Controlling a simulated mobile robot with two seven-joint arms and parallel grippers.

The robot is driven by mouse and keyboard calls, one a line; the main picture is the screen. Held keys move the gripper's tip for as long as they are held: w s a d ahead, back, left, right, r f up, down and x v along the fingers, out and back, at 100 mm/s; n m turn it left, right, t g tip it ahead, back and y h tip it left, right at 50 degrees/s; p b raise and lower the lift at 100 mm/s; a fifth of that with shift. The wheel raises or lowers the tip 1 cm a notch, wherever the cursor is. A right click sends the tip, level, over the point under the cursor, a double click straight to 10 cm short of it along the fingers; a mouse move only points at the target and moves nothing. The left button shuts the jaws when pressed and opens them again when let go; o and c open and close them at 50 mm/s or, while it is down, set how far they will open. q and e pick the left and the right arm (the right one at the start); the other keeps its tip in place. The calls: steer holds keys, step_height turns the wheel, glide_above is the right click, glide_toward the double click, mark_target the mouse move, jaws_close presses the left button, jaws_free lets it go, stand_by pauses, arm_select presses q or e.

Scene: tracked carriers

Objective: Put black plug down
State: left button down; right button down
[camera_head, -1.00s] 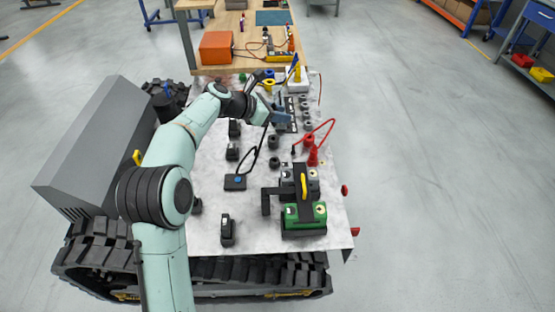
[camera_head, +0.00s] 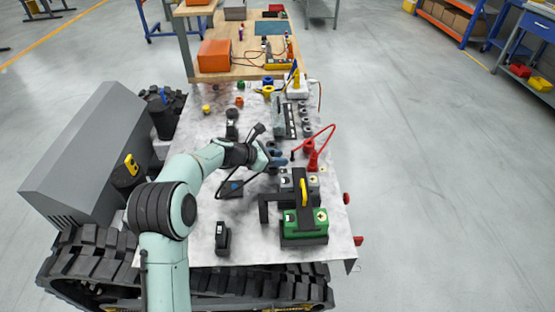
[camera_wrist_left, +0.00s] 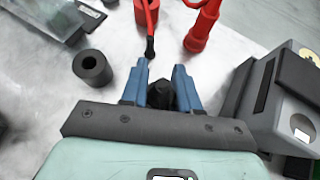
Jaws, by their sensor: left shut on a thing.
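My left gripper (camera_head: 282,160) is low over the right half of the grey-white carrier top, just left of the red plug gear. In the left wrist view its blue fingers (camera_wrist_left: 161,88) are shut on the black plug (camera_wrist_left: 161,96), which shows as a dark piece between them. In the head view the plug is hidden by the gripper. My right gripper is in no view.
A red socket (camera_head: 311,158) with a red lead stands close to the right. A black ring (camera_wrist_left: 92,67) stands to the left in the wrist view. A wooden bench (camera_head: 232,80) lies beyond.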

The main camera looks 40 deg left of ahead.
arm_select(q)
steer(key=shift+s+f+b, duration=0.1)
steer(key=shift+f+b, duration=0.25)
steer(key=shift+f, duration=0.25)
steer(key=c, duration=0.8)
jaws_free()
steer(key=shift+r, duration=0.3)
steer(key=shift+r+p, duration=0.55)
steer(key=shift+r, duration=0.05)
steer(key=v, duration=1.1)
steer(key=shift+s+a+p, duration=0.1)
steer(key=shift+s+p, duration=0.2)
steer(key=shift+s, duration=0.05)
